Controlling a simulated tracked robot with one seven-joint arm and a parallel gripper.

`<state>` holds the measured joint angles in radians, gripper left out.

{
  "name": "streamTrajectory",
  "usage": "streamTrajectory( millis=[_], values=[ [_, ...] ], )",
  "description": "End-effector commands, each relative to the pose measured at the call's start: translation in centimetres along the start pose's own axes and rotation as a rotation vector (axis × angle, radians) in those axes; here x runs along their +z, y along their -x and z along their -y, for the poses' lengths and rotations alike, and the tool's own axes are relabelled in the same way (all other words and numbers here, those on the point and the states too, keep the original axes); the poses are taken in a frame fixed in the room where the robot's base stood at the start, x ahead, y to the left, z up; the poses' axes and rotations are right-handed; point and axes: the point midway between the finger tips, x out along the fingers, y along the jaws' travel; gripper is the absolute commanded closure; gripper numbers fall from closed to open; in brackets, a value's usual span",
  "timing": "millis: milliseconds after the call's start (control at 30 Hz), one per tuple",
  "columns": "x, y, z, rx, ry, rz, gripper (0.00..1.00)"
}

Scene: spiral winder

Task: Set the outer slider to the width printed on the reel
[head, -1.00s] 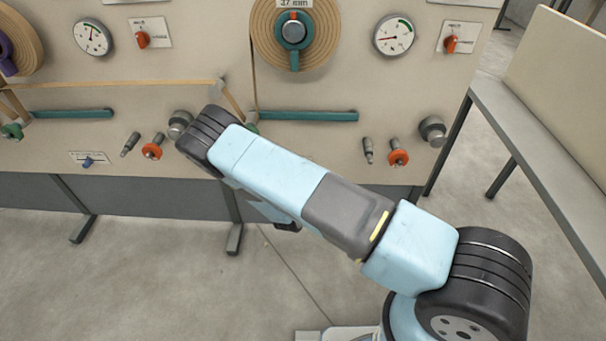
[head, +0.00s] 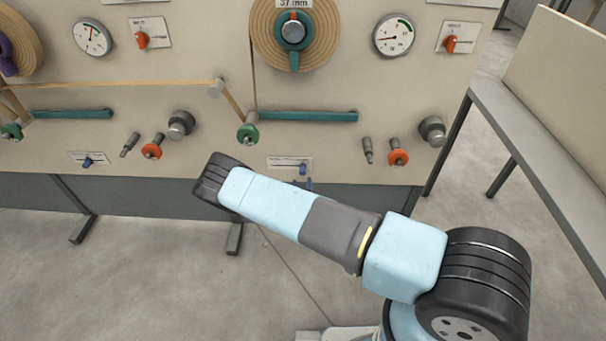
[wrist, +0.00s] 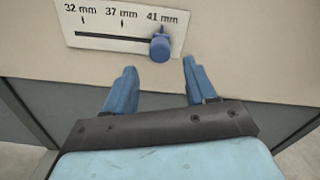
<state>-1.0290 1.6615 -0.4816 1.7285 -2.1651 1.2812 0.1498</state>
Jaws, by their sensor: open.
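The reel (head: 265,50) at the top of the head view carries a label reading 37 mm (head: 293,4). A slider plate (wrist: 110,22) fills the top of the wrist view, with marks for 32, 37 and 41 mm along a dark slot. Its blue knob (wrist: 160,47) sits at the right end, by 41 mm. The same knob shows in the head view (head: 303,168), on the panel's lower edge. My gripper (wrist: 160,82) is open and empty. Its blue fingers stand just below the knob, one to each side, and appear apart from it.
Another slider (head: 87,161) is at the lower left of the panel. A green roller (head: 248,133) and grey knobs (head: 432,130) project from the panel above and right of the slider. A grey bench (head: 520,150) stands at the right. The floor in front is clear.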

Motion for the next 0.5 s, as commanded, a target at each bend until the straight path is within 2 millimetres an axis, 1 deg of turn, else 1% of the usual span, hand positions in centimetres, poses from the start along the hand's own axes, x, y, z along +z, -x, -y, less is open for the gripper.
streamTrajectory(
  millis=[33, 100, 300, 500],
  values=[
    [0.0, -1.0, 0.1, -0.001, 0.000, 0.002, 0.44],
    [0.0, -2.2, 0.1, -0.002, -0.002, 0.002, 0.44],
    [0.1, -5.0, 0.1, -0.001, -0.001, 0.002, 0.44],
    [0.1, -6.4, 0.0, -0.001, -0.001, 0.002, 0.44]
  ],
)
